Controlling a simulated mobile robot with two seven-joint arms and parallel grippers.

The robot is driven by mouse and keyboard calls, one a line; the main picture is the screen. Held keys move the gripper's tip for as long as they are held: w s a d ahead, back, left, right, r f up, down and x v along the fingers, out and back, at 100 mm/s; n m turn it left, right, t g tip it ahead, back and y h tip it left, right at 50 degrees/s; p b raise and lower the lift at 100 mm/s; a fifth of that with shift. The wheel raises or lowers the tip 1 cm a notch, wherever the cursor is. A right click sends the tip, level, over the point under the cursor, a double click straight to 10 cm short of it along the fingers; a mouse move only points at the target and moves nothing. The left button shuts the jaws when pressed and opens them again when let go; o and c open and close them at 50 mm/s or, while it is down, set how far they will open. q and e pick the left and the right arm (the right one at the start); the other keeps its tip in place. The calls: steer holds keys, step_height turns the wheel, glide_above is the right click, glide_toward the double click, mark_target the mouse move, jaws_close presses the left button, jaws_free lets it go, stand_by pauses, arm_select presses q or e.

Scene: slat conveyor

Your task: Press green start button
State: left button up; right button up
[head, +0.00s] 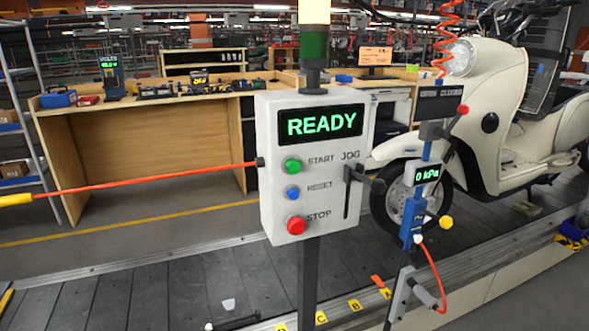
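The green start button (292,165) is on the front of a white control box (270,215), beside the word START. A blue RESET button (292,193) and a red STOP button (296,225) sit below it. The box's display (320,123) reads READY in green. A black JOG lever (350,190) is on the box's right side. The stack light (314,15) on top is lit pale yellow above a dark green section. Nothing covers the start button. Neither of my grippers shows in the head view.
A red cord (140,183) runs from the box's left side. A stand with a 0 kPa gauge (427,174) and red hose is close on the right. A cream scooter (520,120) stands on the slat conveyor (150,290). A wooden workbench (140,150) is behind.

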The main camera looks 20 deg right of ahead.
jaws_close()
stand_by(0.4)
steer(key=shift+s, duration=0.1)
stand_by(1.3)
